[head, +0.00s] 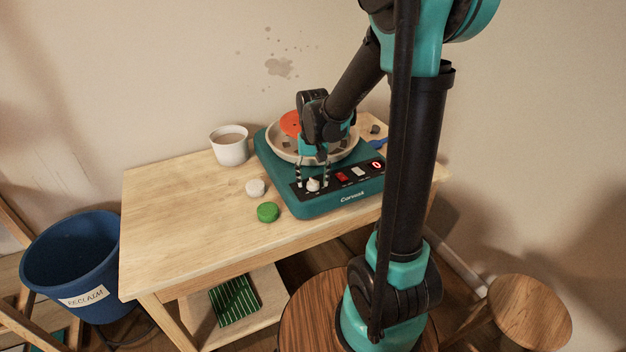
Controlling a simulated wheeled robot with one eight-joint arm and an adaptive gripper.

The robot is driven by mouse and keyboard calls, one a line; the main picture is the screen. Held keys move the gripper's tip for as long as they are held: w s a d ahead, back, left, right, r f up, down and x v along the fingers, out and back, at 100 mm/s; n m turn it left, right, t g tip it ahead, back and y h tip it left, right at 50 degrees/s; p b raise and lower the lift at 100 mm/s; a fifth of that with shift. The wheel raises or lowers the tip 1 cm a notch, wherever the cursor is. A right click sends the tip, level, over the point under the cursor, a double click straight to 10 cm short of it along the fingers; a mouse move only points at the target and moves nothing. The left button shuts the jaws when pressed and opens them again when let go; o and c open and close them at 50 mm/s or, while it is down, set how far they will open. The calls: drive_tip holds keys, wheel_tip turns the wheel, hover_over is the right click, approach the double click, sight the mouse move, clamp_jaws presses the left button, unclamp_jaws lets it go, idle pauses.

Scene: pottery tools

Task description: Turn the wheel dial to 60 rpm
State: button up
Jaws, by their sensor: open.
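The pottery wheel (334,206) is a teal box marked "Corouok" near the right end of the wooden table. Its front panel has a white dial (313,185), a red switch (342,177), a pale button and a display (376,165) that seems to read 0. The scale around the dial is too small to read. My gripper (313,182) points down over the panel, its two fingers open on either side of the dial. I cannot tell whether they touch it. An orange disc (291,123) shows at the wheel's pan (284,156), partly hidden by my arm.
A white cup (230,146), a white lump (255,188) and a green round piece (268,212) stand left of the wheel. The table's (170,215) left half is clear. A blue bucket (75,262) labelled "RECLAIM" stands on the floor at left. A wooden stool (529,313) is at right.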

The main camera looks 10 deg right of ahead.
drive_tip(key=shift+f, duration=0.15)
drive_tip(key=c, duration=1.2)
drive_tip(key=shift+o, duration=0.2)
drive_tip(key=m, duration=0.5)
drive_tip(key=shift+m, duration=0.4)
drive_tip(key=m, duration=0.5)
drive_tip(key=shift+m, duration=0.3)
